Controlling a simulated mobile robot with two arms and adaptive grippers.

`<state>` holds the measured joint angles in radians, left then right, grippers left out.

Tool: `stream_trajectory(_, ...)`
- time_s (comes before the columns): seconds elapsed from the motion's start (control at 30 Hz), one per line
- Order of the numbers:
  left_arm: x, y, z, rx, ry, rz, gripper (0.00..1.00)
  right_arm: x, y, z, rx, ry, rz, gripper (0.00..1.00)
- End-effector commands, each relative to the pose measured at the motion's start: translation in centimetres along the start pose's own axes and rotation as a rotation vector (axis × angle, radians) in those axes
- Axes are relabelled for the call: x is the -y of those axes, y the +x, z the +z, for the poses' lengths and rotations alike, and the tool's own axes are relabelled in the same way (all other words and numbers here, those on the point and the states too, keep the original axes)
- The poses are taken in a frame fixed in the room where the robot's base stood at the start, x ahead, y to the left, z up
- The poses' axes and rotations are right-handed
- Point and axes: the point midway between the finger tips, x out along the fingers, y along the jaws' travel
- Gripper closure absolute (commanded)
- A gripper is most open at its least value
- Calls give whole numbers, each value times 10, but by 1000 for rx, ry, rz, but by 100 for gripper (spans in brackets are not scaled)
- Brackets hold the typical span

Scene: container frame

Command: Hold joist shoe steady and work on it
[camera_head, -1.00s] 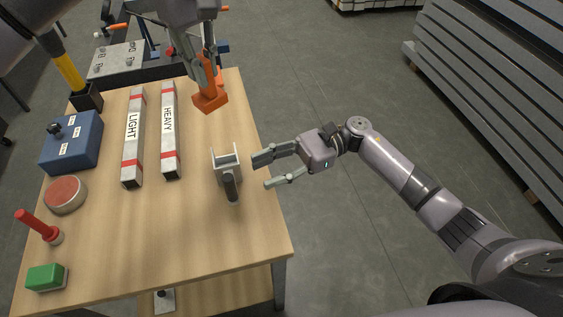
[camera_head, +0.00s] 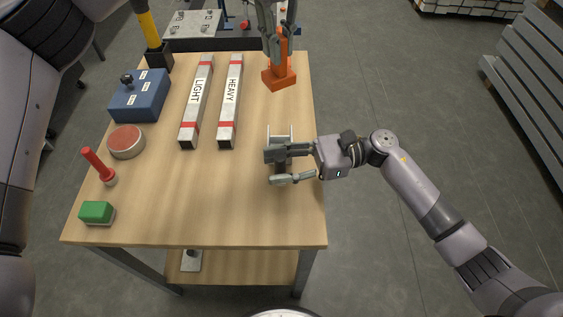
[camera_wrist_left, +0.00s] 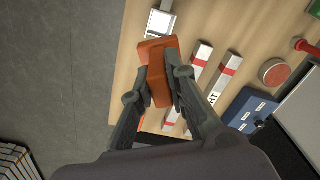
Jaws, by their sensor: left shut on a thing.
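The joist shoe (camera_head: 280,131) is a small grey metal U-shaped bracket near the table's right edge; it also shows at the top of the left wrist view (camera_wrist_left: 160,22). A dark part at its near side is mostly hidden by my right gripper. My right gripper (camera_head: 272,167) is open, its fingers spread at the shoe's near side; I cannot tell whether they touch it. My left gripper (camera_head: 278,54) is shut on an orange block with an upright grip (camera_head: 279,76), near the table's far right corner. The left wrist view shows the orange block (camera_wrist_left: 158,72) between the fingers.
On the wooden table (camera_head: 220,205) lie bars marked LIGHT (camera_head: 197,100) and HEAVY (camera_head: 230,100). A blue box (camera_head: 140,97), a red-topped disc (camera_head: 126,141), a red handle (camera_head: 97,164) and a green block (camera_head: 97,212) stand left. The front middle is clear.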

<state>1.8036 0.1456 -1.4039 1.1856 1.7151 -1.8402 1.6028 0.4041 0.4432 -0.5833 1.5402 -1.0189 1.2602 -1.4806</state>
Motion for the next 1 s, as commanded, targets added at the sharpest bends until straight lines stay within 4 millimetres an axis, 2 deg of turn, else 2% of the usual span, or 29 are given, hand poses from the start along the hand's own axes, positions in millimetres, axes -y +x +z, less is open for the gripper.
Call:
stream_trajectory(0.07, 0, 0, 0, 0, 0, 0, 100, 0, 0, 0, 0, 0, 0, 68)
stream_trajectory(0.53, 0, 0, 0, 0, 0, 0, 100, 0, 0, 0, 0, 0, 0, 99)
stream_trajectory(1.0, 0, 0, 0, 0, 0, 0, 100, 0, 0, 0, 0, 0, -1, 100)
